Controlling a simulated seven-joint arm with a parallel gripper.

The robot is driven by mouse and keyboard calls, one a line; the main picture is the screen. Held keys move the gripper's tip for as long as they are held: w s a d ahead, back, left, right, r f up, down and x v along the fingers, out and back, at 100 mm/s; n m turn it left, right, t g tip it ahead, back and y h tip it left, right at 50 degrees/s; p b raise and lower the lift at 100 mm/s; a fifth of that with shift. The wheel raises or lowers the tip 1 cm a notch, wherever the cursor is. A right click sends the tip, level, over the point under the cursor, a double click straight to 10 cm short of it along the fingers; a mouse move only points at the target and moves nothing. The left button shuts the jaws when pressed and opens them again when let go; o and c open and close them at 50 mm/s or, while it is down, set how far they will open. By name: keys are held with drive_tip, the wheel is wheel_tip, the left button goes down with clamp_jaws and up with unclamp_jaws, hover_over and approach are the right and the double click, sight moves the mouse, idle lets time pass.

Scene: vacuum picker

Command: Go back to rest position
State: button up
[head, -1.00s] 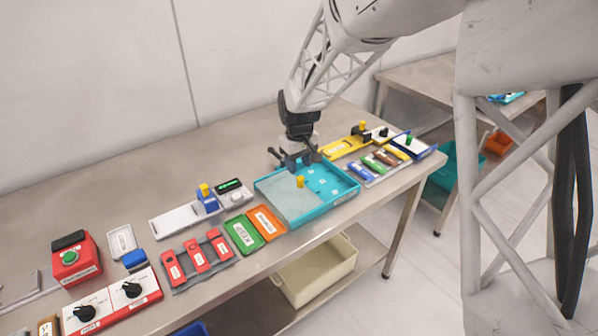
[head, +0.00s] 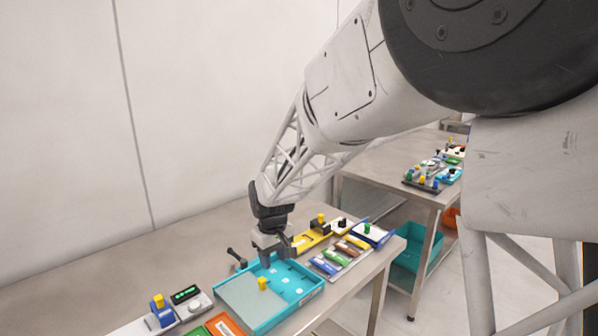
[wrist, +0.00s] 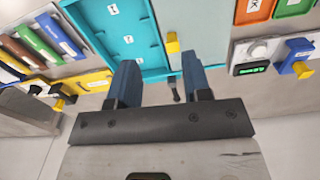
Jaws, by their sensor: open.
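My gripper (head: 275,256) hangs over the back edge of the teal tray (head: 300,302) in the head view. In the wrist view its two blue-grey fingers (wrist: 160,82) are apart, with nothing held between them. The tray's teal rim and floor (wrist: 137,72) lie beyond the fingers. A small yellow peg (head: 263,283) stands on the tray's grey panel; it also shows in the wrist view (wrist: 172,43).
A dark-handled tool (head: 237,257) stands by the tray's back left. A second table (head: 385,175) stands behind. The left tabletop is mostly bare.

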drive_tip(key=s+d+r+m, duration=0.2)
drive_tip(key=s+d+r, duration=0.55)
drive_tip(key=d, duration=0.25)
drive_tip(key=s+d+r+m, duration=0.1)
drive_tip(key=s+d+m, duration=0.1)
drive_tip(key=s+d, duration=0.3)
drive_tip(key=s+d+r+m+t, duration=0.1)
drive_tip(key=s+d, duration=0.4)
drive_tip(key=s, duration=0.8)
drive_tip(key=s+d+r+m+t, duration=0.1)
drive_tip(key=s+d+m, duration=0.2)
drive_tip(key=s+d, duration=0.3)
drive_tip(key=s, duration=0.3)
